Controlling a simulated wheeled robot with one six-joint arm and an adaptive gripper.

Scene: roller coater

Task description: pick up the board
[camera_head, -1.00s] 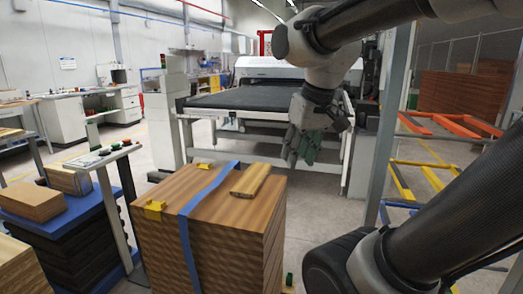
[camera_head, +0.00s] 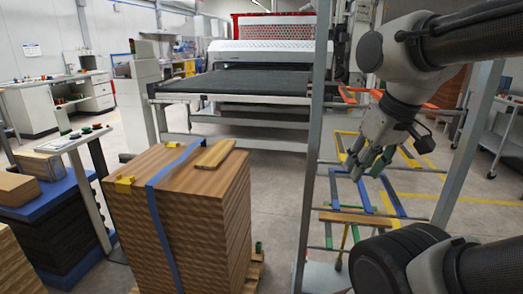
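A light wooden board (camera_head: 214,153) lies flat on top of the tall wood stack (camera_head: 180,215), near its back right. Another narrow wooden board (camera_head: 355,218) lies across the coloured rack at right. My gripper (camera_head: 367,170) hangs at the right, pointing down and to the left in front of the rack. Its fingers look spread apart with nothing between them. It is well to the right of the board on the stack and appears above the rack board; the height between them is hard to judge.
The roller coater (camera_head: 262,85) with its dark belt stands behind. A grey post (camera_head: 312,140) rises between the stack and the rack. A blue strap (camera_head: 160,215) and yellow corner pieces are on the stack. A narrow control stand (camera_head: 75,142) is at left.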

